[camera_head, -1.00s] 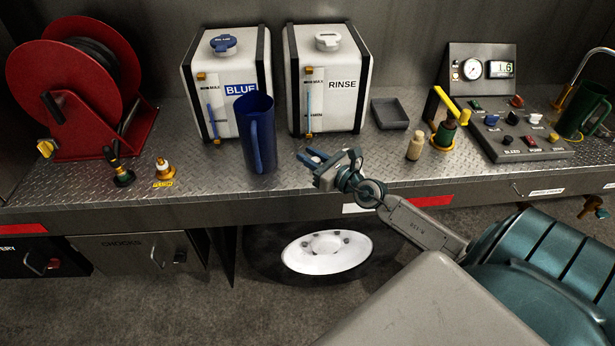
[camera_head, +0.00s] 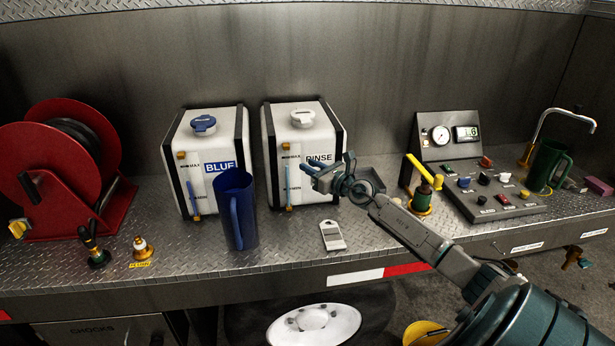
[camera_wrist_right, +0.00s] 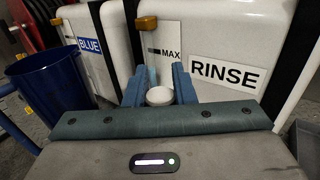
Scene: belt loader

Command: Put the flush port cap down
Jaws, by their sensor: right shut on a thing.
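My right gripper (camera_head: 318,174) is raised in front of the RINSE tank in the head view. In the right wrist view its blue fingers (camera_wrist_right: 157,82) are shut on a small pale round thing, which I take to be the flush port cap (camera_wrist_right: 160,96). The cap cannot be made out in the head view. The flush port (camera_head: 141,249), a brass fitting with a yellow label, stands on the deck at the front left, well away from the gripper. My left gripper is not in view.
The blue jug (camera_head: 235,209) stands left of the gripper, before the BLUE tank (camera_head: 207,150). Behind the gripper is the RINSE tank (camera_head: 300,140). A pale flat tag (camera_head: 332,236) lies on the deck below it. A control panel (camera_head: 492,196) stands right. Deck between jug and flush port is clear.

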